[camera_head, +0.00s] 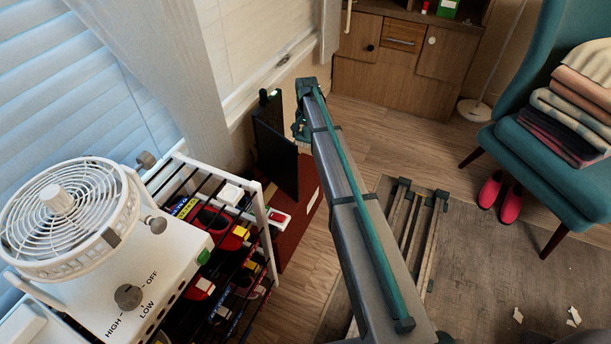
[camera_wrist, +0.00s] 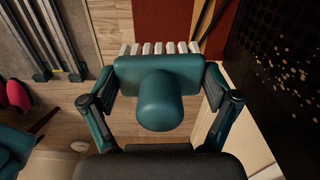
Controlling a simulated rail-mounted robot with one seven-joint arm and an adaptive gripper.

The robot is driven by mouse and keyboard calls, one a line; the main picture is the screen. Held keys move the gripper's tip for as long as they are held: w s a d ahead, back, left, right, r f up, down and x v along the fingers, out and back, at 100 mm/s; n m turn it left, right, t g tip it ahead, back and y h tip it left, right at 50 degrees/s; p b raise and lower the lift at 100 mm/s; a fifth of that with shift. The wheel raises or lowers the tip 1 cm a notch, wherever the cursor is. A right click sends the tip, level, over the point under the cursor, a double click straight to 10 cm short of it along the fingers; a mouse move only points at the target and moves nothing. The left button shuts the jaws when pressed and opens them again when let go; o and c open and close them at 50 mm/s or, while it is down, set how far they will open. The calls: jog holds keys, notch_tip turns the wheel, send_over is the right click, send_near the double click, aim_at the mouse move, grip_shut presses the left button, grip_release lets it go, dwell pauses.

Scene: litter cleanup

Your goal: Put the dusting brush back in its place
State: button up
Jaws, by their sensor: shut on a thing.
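The dusting brush (camera_wrist: 160,98) is in the wrist view, with a teal head, a rounded teal knob facing the camera and a row of pale bristles along the far edge. My gripper (camera_wrist: 160,80) is shut on it, with one finger at each side of the head. In the head view my gripper (camera_head: 302,122) is small and partly hidden at the far end of my arm, so the brush is hard to make out there. The brush's place cannot be told for certain. A red-brown surface (camera_wrist: 165,18) lies beyond the bristles in the wrist view.
A dark upright panel (camera_head: 275,158) stands close left of my gripper; a speckled black surface (camera_wrist: 285,70) is at right in the wrist view. A wire rack (camera_head: 262,215) and fan (camera_head: 65,210) are at left. A teal chair (camera_head: 535,125) is at right. Scraps (camera_head: 574,316) lie on the rug.

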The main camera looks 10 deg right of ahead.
aim_at(305, 137)
jog(key=shift+m, duration=0.3)
jog(key=shift+w+f+b, duration=0.4)
jog(key=shift+f+b, duration=0.4)
jog(key=shift+f, duration=1.75)
jog(key=shift+w+f+b, duration=0.45)
jog(key=shift+f+b, duration=0.35)
jog(key=shift+f, duration=1.7)
jog(key=shift+w+f+b, duration=0.4)
jog(key=shift+f+b, duration=0.4)
jog(key=shift+f, duration=1.75)
jog(key=o, duration=1.5)
jog(key=shift+f, duration=0.1)
notch_tip(305, 137, up, 12)
jog(key=p, duration=0.3)
